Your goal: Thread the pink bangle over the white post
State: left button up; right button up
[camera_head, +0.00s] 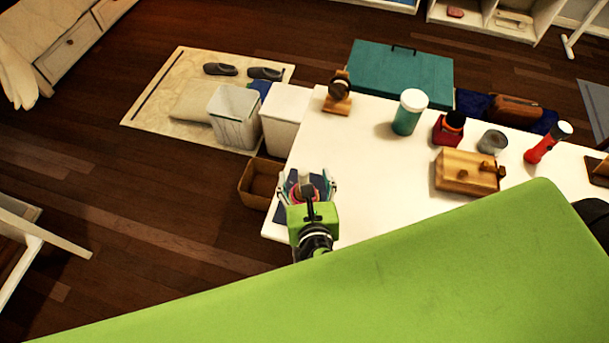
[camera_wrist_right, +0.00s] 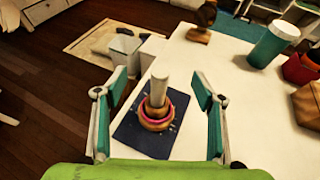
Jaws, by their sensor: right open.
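The white post (camera_wrist_right: 158,88) stands upright on a dark blue mat (camera_wrist_right: 133,136) at the table's near left corner. The pink bangle (camera_wrist_right: 157,122) is around the post, low down, among brown rounded rings or base parts; exactly what it rests on is hard to tell. My right gripper (camera_head: 306,184) is open above the stand. In the right wrist view its teal fingers are on either side of the post and bangle, apart from both. In the head view the gripper hides most of the post. My left gripper is not in view.
The white table (camera_head: 370,180) also bears a teal jar (camera_head: 409,112), a wooden box (camera_head: 466,172), a red flashlight (camera_head: 546,143) and a wooden stand (camera_head: 338,95). A cardboard box (camera_head: 258,184) and white bins (camera_head: 284,118) are on the floor beside the table. The table's middle is clear.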

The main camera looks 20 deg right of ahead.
jog(key=v, duration=1.1)
jog(key=shift+s, duration=0.1)
dwell(0.5)
